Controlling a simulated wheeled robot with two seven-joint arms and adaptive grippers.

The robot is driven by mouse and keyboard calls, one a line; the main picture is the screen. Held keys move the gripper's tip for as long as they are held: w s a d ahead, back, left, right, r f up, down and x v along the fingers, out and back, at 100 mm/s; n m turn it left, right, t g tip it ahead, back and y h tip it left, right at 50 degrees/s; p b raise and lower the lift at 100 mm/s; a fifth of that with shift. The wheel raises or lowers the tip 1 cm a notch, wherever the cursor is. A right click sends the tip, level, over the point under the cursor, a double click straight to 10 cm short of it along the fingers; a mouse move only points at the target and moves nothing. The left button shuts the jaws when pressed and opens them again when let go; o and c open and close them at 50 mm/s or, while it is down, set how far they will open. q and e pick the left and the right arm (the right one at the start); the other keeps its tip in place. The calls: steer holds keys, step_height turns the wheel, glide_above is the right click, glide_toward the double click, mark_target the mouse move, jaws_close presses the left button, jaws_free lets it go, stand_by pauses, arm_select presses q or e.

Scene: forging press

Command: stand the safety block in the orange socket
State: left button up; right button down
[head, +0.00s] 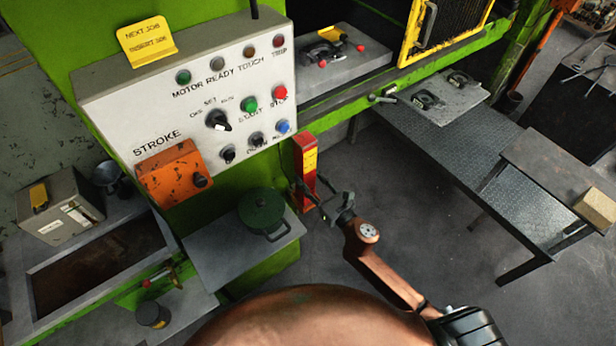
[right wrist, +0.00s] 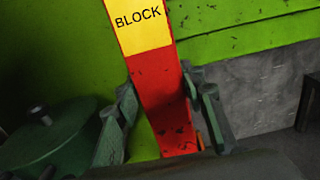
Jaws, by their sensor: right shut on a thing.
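The safety block (head: 309,160) is a red upright bar with a yellow label, beside the green press frame in the head view. In the right wrist view the block (right wrist: 160,85) rises between the two fingers, its label reading "BLOCK". My right gripper (head: 317,200) is shut on its lower part; the fingers also show in the right wrist view (right wrist: 162,100). I cannot make out the orange socket for certain; only a thin orange sliver shows beside the right finger in the wrist view. My left gripper is out of view.
The control panel (head: 200,90), with an orange knob box (head: 165,178), is left of the block. A green lidded pot (head: 262,208) stands on a grey shelf (head: 215,250) nearby. A metal table (head: 450,160) is at the right. Open floor lies between.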

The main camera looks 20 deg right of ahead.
steer(key=shift+f+b, duration=0.15)
steer(key=shift+b, duration=0.2)
stand_by(0.3)
steer(key=c, duration=1.2)
jaws_free()
steer(key=shift+f, duration=0.15)
